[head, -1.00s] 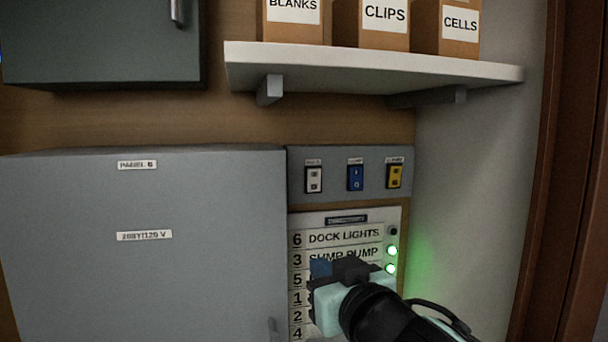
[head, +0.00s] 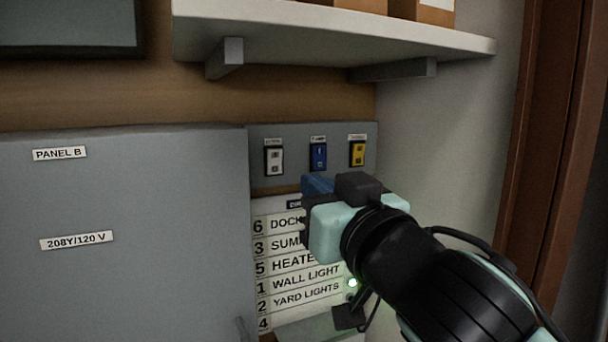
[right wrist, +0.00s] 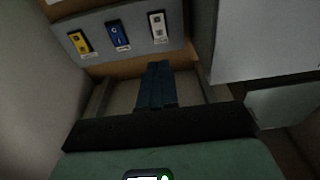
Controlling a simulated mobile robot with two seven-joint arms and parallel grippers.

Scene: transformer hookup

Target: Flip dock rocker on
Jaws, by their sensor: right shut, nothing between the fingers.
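Three rocker switches sit in a row on a grey switch plate (head: 260,180): a white rocker (head: 274,160), a blue rocker (head: 318,156) and a yellow rocker (head: 358,153). Their small labels are too blurred to read, so I cannot tell which is the dock rocker. The right wrist view shows the white (right wrist: 157,27), blue (right wrist: 118,36) and yellow (right wrist: 80,41) rockers beyond the fingers. My right gripper (head: 317,185) is shut and empty, just below the blue rocker in the head view and apparently clear of the plate. Its blue fingertips (right wrist: 155,85) lie together. My left gripper is out of view.
A directory board (head: 290,285) below the plate is partly hidden by my right gripper; a green light (head: 352,283) glows there. A large grey panel door (head: 150,280) stands left. A white shelf (head: 320,35) with boxes juts out above. A wall closes the right side.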

